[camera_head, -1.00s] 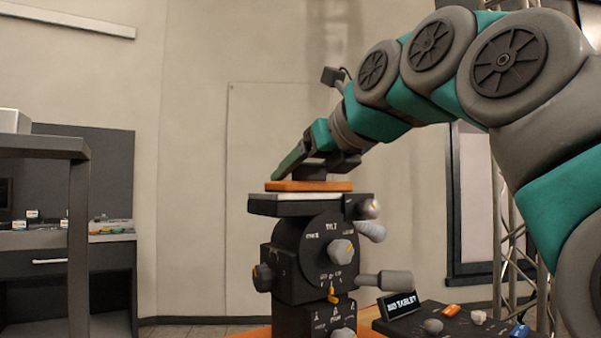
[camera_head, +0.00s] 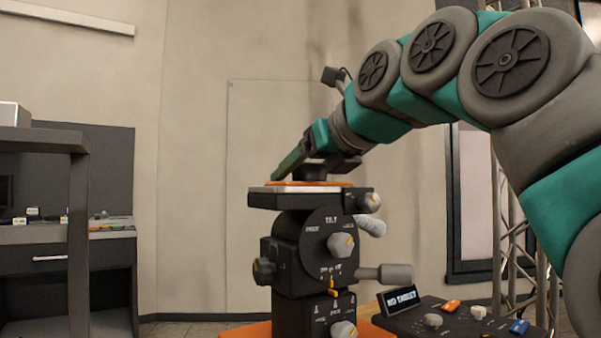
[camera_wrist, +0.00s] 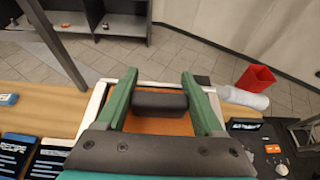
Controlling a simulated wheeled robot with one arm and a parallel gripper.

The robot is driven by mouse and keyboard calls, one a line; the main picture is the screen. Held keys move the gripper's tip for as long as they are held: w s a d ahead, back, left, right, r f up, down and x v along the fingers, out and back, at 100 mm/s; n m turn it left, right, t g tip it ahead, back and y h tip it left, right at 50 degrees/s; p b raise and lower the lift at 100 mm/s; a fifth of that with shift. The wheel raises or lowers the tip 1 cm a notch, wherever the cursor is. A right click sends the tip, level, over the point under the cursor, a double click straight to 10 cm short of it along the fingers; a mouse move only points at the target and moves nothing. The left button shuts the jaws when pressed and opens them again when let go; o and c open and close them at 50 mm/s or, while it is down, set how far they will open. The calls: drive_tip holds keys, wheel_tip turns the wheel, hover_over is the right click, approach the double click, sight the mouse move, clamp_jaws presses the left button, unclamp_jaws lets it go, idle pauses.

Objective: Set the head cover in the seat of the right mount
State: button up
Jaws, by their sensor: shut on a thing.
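The head cover is an orange plate (camera_head: 310,183) with a dark block handle (camera_head: 311,172). It lies level in the top of a black mount (camera_head: 312,244), and only a thin orange edge shows above the pale seat rim (camera_head: 300,189). My gripper (camera_head: 291,167) is above it, shut on the handle. In the wrist view my gripper's green fingers (camera_wrist: 158,88) are on both sides of the dark handle (camera_wrist: 160,102). The orange plate (camera_wrist: 160,127) appears inside the white seat frame (camera_wrist: 91,113). Whether it touches the seat floor is hidden. No second mount is visible.
A control box (camera_head: 465,318) with a small sign (camera_head: 398,300) stands right of the mount. A grey handle (camera_head: 384,273) sticks out rightward. A dark shelf unit (camera_head: 75,190) is at left. In the wrist view, a red object (camera_wrist: 257,78) is at right.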

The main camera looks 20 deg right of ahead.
drive_tip(key=o, duration=1.4)
drive_tip(key=v, duration=0.8)
